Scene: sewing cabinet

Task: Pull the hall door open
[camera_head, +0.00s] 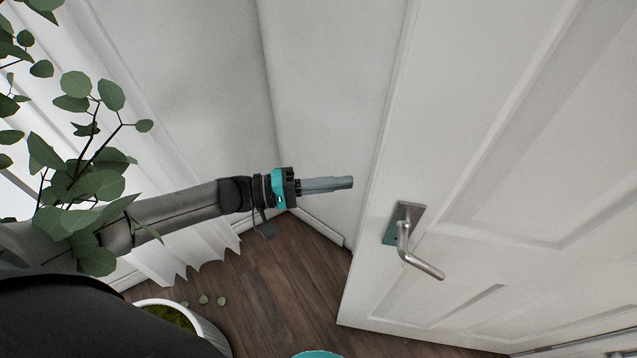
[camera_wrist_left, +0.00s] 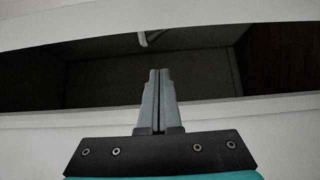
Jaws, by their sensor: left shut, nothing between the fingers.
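The hall door (camera_head: 480,140) is a white panelled door on the right of the head view. Its left edge stands apart from the wall behind it, with floor showing beside it. Its metal lever handle (camera_head: 406,245) sits low near that edge, the lever pointing down and right. My left gripper (camera_head: 346,183) is shut and empty, left of the door edge and higher in the picture than the handle, not on it. In the left wrist view, its shut fingers (camera_wrist_left: 159,78) point at a dark recess between pale bands; a small pale curved piece shows at the top. My right gripper is not in view.
A leafy plant (camera_head: 85,180) and a white pot (camera_head: 205,330) stand at the left, close to my left arm. A white curtain (camera_head: 190,245) hangs behind the arm. Pale walls (camera_head: 320,90) meet in a corner behind the gripper. Dark wood floor (camera_head: 290,280) is clear before the door.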

